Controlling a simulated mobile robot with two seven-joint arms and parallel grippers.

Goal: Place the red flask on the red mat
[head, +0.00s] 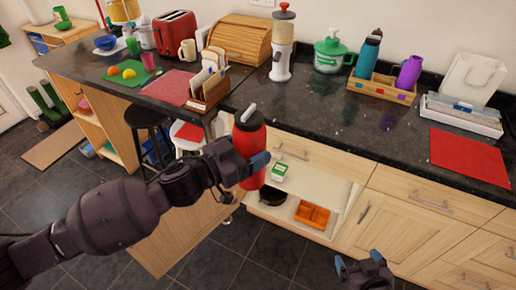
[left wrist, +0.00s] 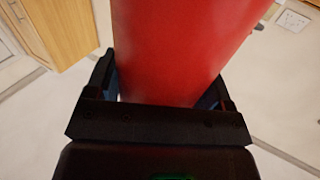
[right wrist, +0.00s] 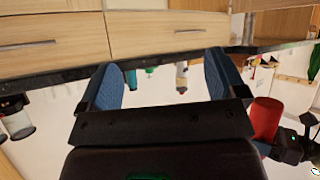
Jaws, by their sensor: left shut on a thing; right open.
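The red flask (head: 248,141) has a black top with a light handle and is held upright in front of the counter. My left gripper (head: 256,163) is shut around it; in the left wrist view the red flask (left wrist: 180,50) fills the space between the fingers. A red mat (head: 469,156) lies flat and bare on the counter at the right. Another red mat (head: 169,87) lies on the counter at the left, beside the toast rack. My right gripper (head: 362,267) is open and empty, low in front of the cabinets; its fingers also show in the right wrist view (right wrist: 165,82).
A wooden caddy (head: 381,90) with a teal bottle (head: 368,54) and a purple flask (head: 409,72) stands at the back. A white tray stack (head: 461,114) sits behind the right mat. The granite (head: 320,115) in the middle is clear.

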